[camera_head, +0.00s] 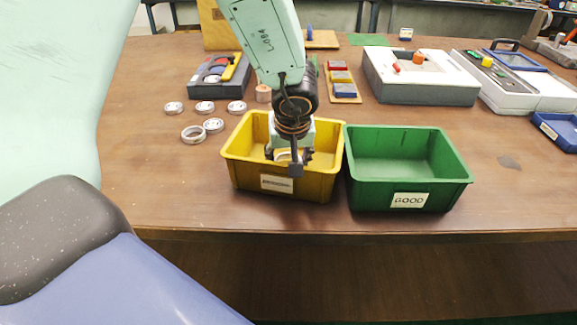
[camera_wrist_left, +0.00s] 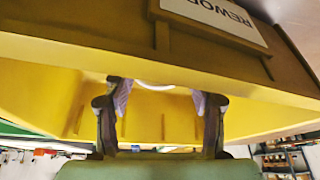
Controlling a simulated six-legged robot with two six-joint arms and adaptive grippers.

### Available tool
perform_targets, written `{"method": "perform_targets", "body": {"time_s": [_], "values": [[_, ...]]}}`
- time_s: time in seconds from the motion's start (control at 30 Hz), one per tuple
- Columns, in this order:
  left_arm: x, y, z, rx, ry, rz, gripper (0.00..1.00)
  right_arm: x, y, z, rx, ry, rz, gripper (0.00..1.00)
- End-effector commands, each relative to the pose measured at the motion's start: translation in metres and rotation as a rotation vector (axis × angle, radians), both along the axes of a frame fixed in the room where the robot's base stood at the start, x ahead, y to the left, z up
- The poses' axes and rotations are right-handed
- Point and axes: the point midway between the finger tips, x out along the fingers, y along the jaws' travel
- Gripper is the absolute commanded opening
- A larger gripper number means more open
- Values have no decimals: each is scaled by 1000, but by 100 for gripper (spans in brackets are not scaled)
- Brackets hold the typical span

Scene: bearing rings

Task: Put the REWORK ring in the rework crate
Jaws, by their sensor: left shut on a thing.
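My left gripper (camera_head: 289,157) reaches down into the yellow rework crate (camera_head: 237,160). It is shut on a pale ring (camera_head: 282,156), which is partly hidden by the fingers. In the left wrist view, the two fingertips (camera_wrist_left: 158,98) are beside the crate wall (camera_wrist_left: 60,95), with a white edge of the ring (camera_wrist_left: 155,87) between them. The REWORK label (camera_wrist_left: 215,18) shows on the crate's outside. Whether the ring touches the crate floor I cannot tell. My right gripper is not in view.
An empty green GOOD crate (camera_head: 458,180) stands close to the right of the yellow one. Several silver rings (camera_head: 205,107) lie on the table to the left. A grey tool tray (camera_head: 205,88) and a white-topped box (camera_head: 385,68) stand behind. The table's front right is clear.

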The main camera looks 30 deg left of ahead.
Motion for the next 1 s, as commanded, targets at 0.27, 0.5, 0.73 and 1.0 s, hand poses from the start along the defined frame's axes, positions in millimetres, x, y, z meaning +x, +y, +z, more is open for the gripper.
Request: {"method": "perform_targets", "body": {"time_s": [0.27, 0.5, 0.73, 1.0], "values": [[0, 0, -5, -1, -2, 1, 22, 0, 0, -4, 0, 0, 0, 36], [0, 0, -10, 0, 0, 1, 58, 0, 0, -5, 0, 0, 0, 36], [0, 0, -9, -1, 0, 2, 77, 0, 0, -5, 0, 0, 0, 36], [0, 0, -9, -1, 0, 2, 80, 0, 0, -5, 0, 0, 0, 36]]}}
